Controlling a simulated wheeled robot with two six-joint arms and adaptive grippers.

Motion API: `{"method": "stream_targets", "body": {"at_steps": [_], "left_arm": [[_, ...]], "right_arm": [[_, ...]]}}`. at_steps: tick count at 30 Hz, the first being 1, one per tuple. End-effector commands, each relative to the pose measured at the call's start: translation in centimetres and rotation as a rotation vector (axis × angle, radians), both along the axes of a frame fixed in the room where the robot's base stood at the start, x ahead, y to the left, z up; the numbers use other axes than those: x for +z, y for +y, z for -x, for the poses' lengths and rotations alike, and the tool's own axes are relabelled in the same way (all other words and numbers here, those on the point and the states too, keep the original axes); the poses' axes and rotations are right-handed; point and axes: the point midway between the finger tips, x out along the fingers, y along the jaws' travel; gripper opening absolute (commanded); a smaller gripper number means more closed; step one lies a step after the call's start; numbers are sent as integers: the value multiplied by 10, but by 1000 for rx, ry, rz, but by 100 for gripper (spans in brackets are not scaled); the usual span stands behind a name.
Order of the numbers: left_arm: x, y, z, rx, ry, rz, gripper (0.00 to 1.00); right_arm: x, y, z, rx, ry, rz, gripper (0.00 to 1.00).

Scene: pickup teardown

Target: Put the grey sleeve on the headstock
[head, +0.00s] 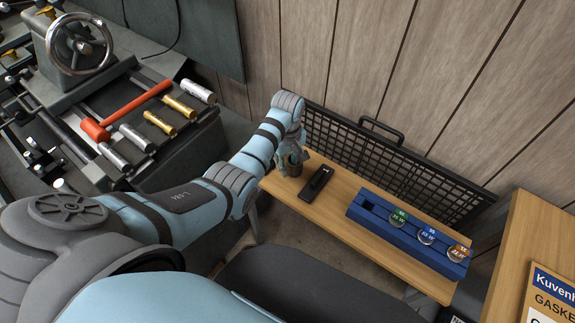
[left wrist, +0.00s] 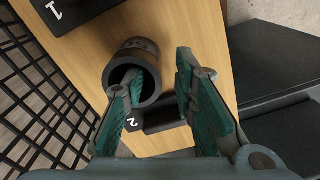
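The grey sleeve (left wrist: 151,58) stands on a wooden shelf, its open end facing the left wrist camera. It is partly hidden in the head view (head: 291,167), beneath my left gripper (head: 292,156). The left gripper (left wrist: 158,72) is open. One fingertip overlaps the sleeve's bore and the other is beyond its wall; I cannot tell whether the first is inside or just above. A grey machine housing with a handwheel (head: 82,45) is at upper left; I cannot tell whether it is the headstock. My right gripper is not in view.
The wooden shelf (head: 345,214) holds a black plate (head: 317,182) beside the sleeve and a blue rack (head: 405,233) with several round labelled pieces. A black mesh panel (head: 360,150) stands behind. A red mallet (head: 130,108) and metal cylinders lie on the bench at left.

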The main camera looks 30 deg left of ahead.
Motion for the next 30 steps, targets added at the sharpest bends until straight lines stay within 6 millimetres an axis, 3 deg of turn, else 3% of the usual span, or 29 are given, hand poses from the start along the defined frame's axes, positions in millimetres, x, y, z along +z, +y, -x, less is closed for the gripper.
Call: {"method": "stream_targets", "body": {"at_steps": [1, 6, 11, 15, 17, 25, 30], "left_arm": [[19, 0, -1, 0, -4, 0, 25], [67, 0, -1, 0, -5, -1, 25], [98, -1, -1, -1, -4, -3, 28], [143, -22, 1, -6, -56, -92, 28], [140, -21, 2, 0, -59, -107, 28], [70, -15, -1, -3, -54, -106, 28], [44, -12, -4, -3, -56, -106, 28]], "right_arm": [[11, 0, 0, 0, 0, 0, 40], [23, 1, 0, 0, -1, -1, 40], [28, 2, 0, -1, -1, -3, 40], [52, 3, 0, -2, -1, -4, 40], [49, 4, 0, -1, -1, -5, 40], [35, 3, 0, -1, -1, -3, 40], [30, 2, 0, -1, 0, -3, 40]]}}
